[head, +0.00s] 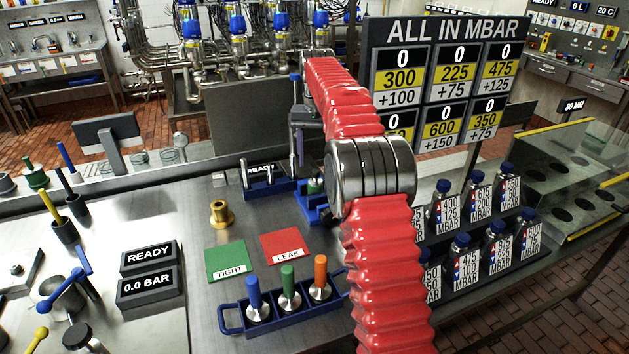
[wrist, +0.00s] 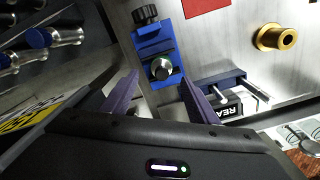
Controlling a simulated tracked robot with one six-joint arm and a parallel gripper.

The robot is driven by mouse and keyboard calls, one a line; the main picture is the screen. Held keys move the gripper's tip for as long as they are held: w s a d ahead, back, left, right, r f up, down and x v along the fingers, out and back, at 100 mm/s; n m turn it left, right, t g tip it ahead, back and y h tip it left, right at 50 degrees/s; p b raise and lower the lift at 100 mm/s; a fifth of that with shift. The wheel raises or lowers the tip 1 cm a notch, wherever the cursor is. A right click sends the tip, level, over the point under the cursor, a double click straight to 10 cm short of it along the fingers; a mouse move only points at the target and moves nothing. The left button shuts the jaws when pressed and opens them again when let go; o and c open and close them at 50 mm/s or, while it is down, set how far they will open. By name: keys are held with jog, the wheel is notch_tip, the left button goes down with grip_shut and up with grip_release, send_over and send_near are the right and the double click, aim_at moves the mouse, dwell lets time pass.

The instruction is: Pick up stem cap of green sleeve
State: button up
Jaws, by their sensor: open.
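My gripper (wrist: 160,92) is open and empty, its two purple fingers apart. It also shows in the head view (head: 299,150), partly hidden behind my red arm. In the wrist view a blue holder (wrist: 147,41) lies beyond the fingertips, roughly in line with the gap between them. A round silver cap with a dark, greenish middle (wrist: 161,69) sits in it, seen end-on and apart from the fingers. In the head view a small green part (head: 315,187) shows in the holder beside my arm. Another green-handled piece (head: 288,281) stands upright in the front blue rack.
The blue rack (head: 262,326) also holds blue- and orange-handled pieces. Close to the gripper is a small READY display (wrist: 244,102) with a blue frame and metal rods. A brass flanged part (head: 221,214) stands near the green TIGHT (head: 229,261) and red LEAK (head: 285,246) mats.

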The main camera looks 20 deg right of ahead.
aim_at(315, 170)
jog(key=shift+w+a+f, duration=0.15)
jog(key=shift+f, duration=2.5)
jog(key=c, duration=1.2)
jog(key=shift+r, duration=0.1)
jog(key=shift+r, duration=4.95)
